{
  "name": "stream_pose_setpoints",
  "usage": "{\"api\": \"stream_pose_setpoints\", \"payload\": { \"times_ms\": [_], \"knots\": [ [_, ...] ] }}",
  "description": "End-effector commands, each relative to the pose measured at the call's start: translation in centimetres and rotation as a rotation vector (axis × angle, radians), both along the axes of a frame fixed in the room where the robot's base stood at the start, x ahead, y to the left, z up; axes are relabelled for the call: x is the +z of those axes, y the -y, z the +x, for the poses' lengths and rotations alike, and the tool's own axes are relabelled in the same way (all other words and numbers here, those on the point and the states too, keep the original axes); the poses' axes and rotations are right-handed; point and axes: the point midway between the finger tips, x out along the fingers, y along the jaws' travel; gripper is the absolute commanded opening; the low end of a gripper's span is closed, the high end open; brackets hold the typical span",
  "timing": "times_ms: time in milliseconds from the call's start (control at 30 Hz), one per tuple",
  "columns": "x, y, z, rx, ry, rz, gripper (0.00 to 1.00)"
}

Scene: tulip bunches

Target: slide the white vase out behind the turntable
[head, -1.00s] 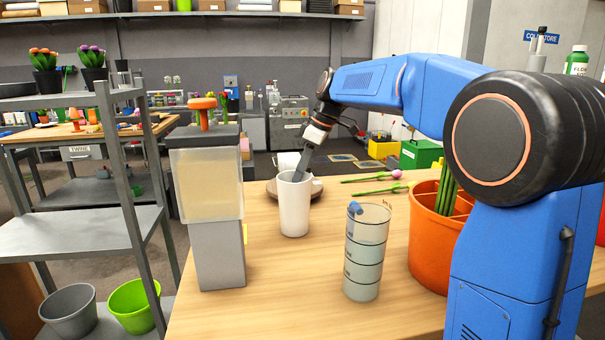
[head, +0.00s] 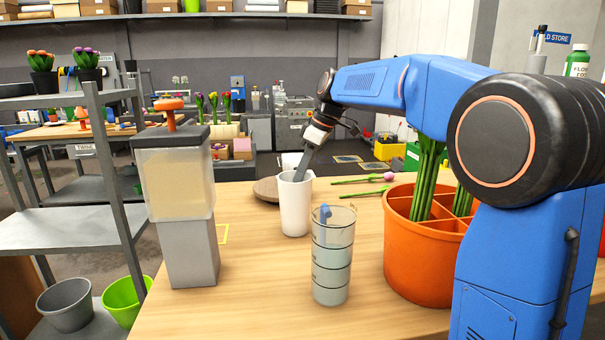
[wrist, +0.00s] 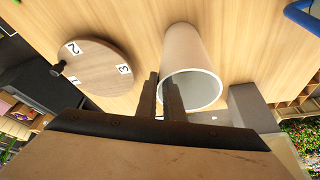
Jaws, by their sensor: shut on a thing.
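The white vase (head: 295,208) stands upright on the wooden table, to the right of and nearer than the round wooden turntable (head: 264,190). The vase hides part of the turntable in the head view. My gripper (head: 299,177) reaches down at the vase's rim, shut on its wall. In the wrist view, the two dark fingers (wrist: 161,97) sit at the vase's near-left rim, and the open mouth of the vase (wrist: 190,60) shows. The turntable (wrist: 100,55) carries labels 1, 2 and 3 and a dark knob, apart from the vase.
A clear measuring beaker (head: 332,262) stands in front right of the vase. An orange divided bucket (head: 425,262) with green stems is at right. Tulips (head: 365,180) lie behind right.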

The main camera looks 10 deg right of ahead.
Motion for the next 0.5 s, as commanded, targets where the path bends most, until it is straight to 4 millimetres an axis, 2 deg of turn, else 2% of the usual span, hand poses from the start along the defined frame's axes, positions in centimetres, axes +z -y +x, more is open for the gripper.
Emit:
{"api": "stream_pose_setpoints", "payload": {
  "times_ms": [267, 300, 367, 400, 500],
  "knots": [
    [-0.10, 0.04, 0.01, 0.000, -0.001, -0.002, 0.00],
    [-0.10, 0.04, 0.01, 0.000, -0.001, -0.002, 0.12],
    [-0.10, 0.04, 0.01, 0.000, -0.001, -0.002, 0.27],
    [-0.09, 0.03, 0.00, 0.000, -0.001, -0.002, 0.29],
    [-0.06, 0.03, 0.01, 0.000, 0.000, -0.001, 0.29]
  ]
}}
